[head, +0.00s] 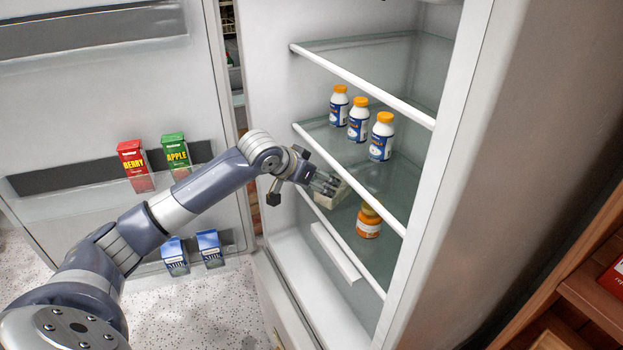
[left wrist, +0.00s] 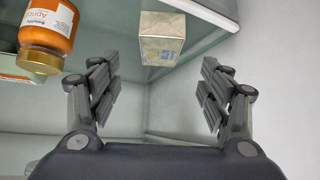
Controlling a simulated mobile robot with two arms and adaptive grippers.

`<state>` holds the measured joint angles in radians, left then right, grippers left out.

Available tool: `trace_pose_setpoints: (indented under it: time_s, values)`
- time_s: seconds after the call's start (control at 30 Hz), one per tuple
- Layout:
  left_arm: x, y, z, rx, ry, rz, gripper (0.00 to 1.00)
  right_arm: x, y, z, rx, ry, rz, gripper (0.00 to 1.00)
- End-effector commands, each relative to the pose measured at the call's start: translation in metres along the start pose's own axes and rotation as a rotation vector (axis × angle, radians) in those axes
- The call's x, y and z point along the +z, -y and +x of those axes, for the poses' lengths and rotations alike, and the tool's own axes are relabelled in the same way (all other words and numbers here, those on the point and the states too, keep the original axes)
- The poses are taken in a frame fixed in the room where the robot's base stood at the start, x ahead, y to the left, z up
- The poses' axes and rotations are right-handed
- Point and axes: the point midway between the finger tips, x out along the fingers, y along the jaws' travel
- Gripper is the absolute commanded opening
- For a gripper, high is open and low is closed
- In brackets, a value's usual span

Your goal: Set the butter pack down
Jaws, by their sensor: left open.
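The butter pack (head: 328,200) is a small pale block on the lower glass shelf inside the fridge, near its left end. My left gripper (head: 322,184) reaches into the fridge between two shelves and partly covers the pack in the head view. In the left wrist view the scene appears upside down. There the butter pack (left wrist: 162,38) sits on the glass, beyond the spread fingertips and apart from them. My left gripper (left wrist: 158,85) is open with nothing between its fingers. My right gripper is not in view.
An orange jar (head: 368,222) stands on the same shelf, right of the pack; it shows in the wrist view (left wrist: 48,35). Several white bottles (head: 358,120) stand on the shelf above. The open fridge door (head: 100,100) holds red, green and blue cartons.

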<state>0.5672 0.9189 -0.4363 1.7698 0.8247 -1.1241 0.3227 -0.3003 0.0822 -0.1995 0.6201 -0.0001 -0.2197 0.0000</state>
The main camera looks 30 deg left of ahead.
Motion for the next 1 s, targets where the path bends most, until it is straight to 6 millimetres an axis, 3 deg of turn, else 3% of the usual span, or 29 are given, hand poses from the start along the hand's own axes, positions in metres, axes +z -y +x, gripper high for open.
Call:
trace_pose_setpoints:
  time_s: [0.27,1.0]
  values:
    - [0.001,0.0,-0.026,0.0,0.002,0.0,0.71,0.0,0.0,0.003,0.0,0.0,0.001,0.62]
    - [0.001,0.0,-0.027,0.001,0.002,-0.001,0.71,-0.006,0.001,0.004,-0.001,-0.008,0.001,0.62]
